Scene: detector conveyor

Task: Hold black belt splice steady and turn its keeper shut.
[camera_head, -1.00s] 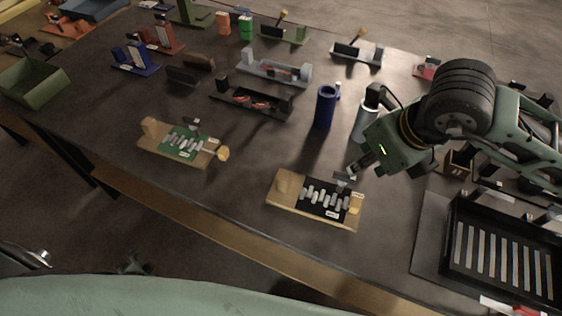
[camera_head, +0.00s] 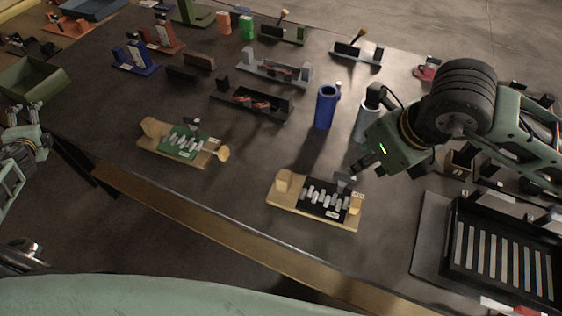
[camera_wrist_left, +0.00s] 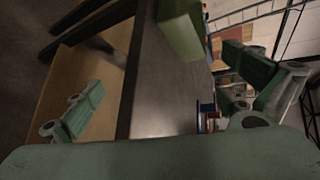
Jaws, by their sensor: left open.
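The black belt splice (camera_head: 325,202), with a row of pale strips, lies on a wooden board (camera_head: 288,208) near the table's front edge. A small grey part (camera_head: 344,180) stands at the splice's far edge; I cannot tell whether it is the keeper. My right gripper (camera_head: 362,170) points down just behind that part; its fingertips are dark and small, and contact is unclear. My left gripper (camera_head: 24,110) is open and empty at the far left, away from the splice. Its spread fingers also show in the left wrist view (camera_wrist_left: 170,100).
A similar board with a green splice (camera_head: 181,143) lies to the left. A blue cylinder (camera_head: 325,107) and a grey one (camera_head: 366,122) stand behind the black splice. A black slatted tray (camera_head: 452,252) is at right. A green bin (camera_head: 35,84) is near my left gripper.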

